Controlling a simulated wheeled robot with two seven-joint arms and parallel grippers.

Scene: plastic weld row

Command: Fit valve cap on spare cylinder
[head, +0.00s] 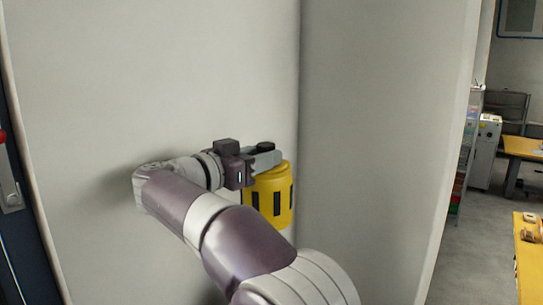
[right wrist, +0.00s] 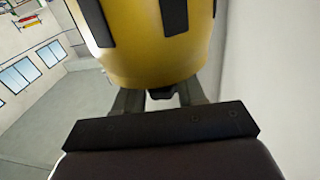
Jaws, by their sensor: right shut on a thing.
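A yellow valve cap (head: 268,198) with dark upright slots is near the inner corner of two pale walls in the head view. My right gripper (head: 265,158) is shut on it at its top end, and the cap hangs below the fingers, roughly upright. In the right wrist view the yellow cap (right wrist: 150,45) fills the upper middle, and the fingers (right wrist: 160,98) reach behind it, so their contact is hidden. My left gripper is not in view.
A pale wall panel (head: 150,80) stands close behind my right arm, and another (head: 385,120) stands right of the cap. Beyond it, at far right, are a grey cabinet (head: 486,150), an orange-topped table (head: 525,147) and open floor (head: 475,235).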

